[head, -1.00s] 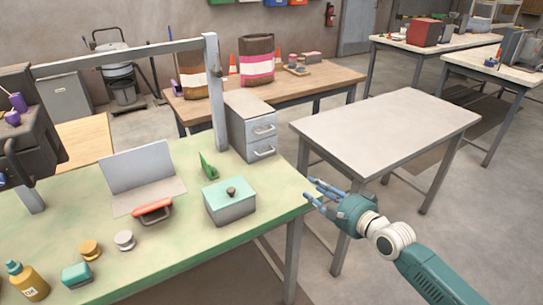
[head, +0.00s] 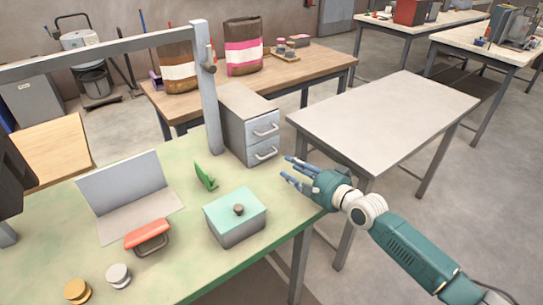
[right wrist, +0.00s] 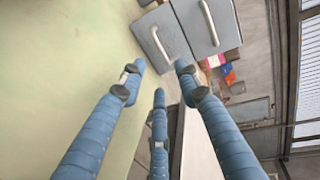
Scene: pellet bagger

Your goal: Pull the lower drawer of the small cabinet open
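The small grey cabinet (head: 232,125) stands on the far right part of the green table, with two drawers, each with a pale bar handle. The lower drawer (head: 262,153) looks shut, as does the upper one (head: 262,130). In the right wrist view the lower drawer (right wrist: 158,42) lies beyond my fingers, left of the upper drawer (right wrist: 205,30). My right gripper (head: 292,170) is open and empty, just in front of the lower drawer and apart from its handle. It also shows in the right wrist view (right wrist: 155,85) with its blue fingers spread. My left gripper is not in view.
A teal-lidded box (head: 235,222) and a green bracket (head: 204,177) stand near the cabinet. A grey post (head: 208,95) rises just left of it. A bare grey-topped table (head: 385,115) stands to the right across a gap.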

